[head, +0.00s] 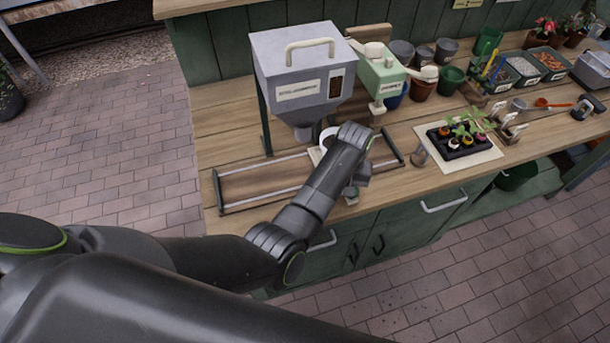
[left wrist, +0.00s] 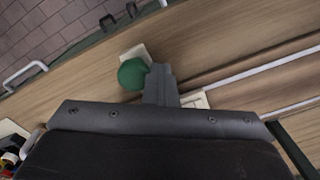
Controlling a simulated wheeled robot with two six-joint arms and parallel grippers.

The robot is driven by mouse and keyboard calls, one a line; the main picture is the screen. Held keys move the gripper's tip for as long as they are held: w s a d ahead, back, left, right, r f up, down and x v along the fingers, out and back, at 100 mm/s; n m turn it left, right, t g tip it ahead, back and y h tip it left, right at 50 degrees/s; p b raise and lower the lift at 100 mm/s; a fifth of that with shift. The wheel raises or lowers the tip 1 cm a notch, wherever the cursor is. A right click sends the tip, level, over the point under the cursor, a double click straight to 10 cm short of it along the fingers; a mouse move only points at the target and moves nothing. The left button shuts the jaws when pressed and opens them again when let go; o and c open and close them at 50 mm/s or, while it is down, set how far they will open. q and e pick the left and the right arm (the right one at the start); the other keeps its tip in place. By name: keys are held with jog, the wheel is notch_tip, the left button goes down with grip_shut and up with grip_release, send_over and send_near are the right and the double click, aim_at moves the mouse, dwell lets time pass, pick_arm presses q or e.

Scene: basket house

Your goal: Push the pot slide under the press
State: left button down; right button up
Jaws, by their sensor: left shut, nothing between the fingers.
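The pot slide, a pale carriage (head: 316,155), sits on two rails under the grey hopper (head: 300,85), with a white round pot (head: 328,138) on it. My left arm hides much of it. In the left wrist view, part of the pale carriage (left wrist: 197,100) shows behind the fingers. The light green press (head: 380,75) stands right of the hopper. My left gripper (head: 357,184) is shut and empty, low near the bench's front edge. In the left wrist view its fingers (left wrist: 160,75) are beside a green knob (left wrist: 133,73) on a pale plate. Contact cannot be told. My right gripper is not in view.
The rail frame (head: 225,192) runs along the bench, open at the left. A seedling tray (head: 455,138) on a pale mat stands at right. Flowerpots (head: 452,78) stand behind. Drawers with a metal handle (head: 443,205) are below the front edge.

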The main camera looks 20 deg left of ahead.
pick_arm(q)
jog(key=w+d+b, duration=0.1)
jog(key=d+b, duration=0.1)
jog(key=w+d+b, duration=0.1)
jog(key=d+b, duration=0.1)
jog(key=d, duration=0.1)
jog(key=w+d+b, duration=0.2)
jog(key=d+b, duration=0.1)
jog(key=shift+d+f, duration=0.1)
jog(key=shift+d, duration=0.15)
jog(key=r+p, duration=0.1)
jog(key=p, duration=0.1)
jog(key=a+r+p, duration=0.1)
jog(key=r+p, duration=0.1)
jog(key=p, duration=0.1)
jog(key=r+p, duration=0.2)
jog(key=p, duration=0.1)
jog(key=shift+s+a+r, duration=0.2)
jog(key=shift+s+a, duration=0.1)
jog(key=shift+s, duration=0.1)
